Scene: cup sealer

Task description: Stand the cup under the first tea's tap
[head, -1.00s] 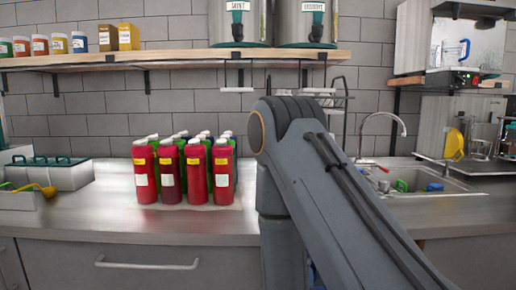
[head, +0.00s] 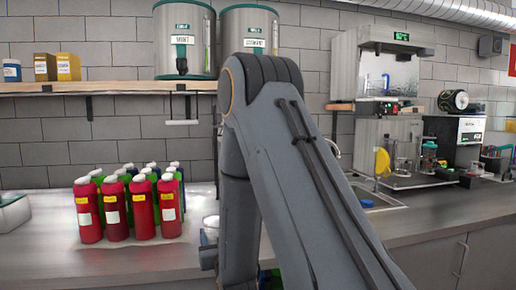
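Two tea dispensers with taps stand on the wooden shelf: one at the left (head: 184,22) with its tap low on the front, and one (head: 249,18) to its right, whose lower part is hidden by my arm. Their labels are too blurred to read surely. My arm fills the middle of the head view and bends down toward the counter. A small dark part at its lower left edge may belong to my gripper; its fingers do not show. A pale rounded shape (head: 210,226) beside the arm may be a cup, but I cannot tell.
Several red bottles (head: 116,212) stand in rows on the counter at left, with green and blue ones behind. The shelf (head: 110,87) runs above. A sink (head: 372,197) lies right of my arm, then machines including a dispenser (head: 390,70). The counter's right front is clear.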

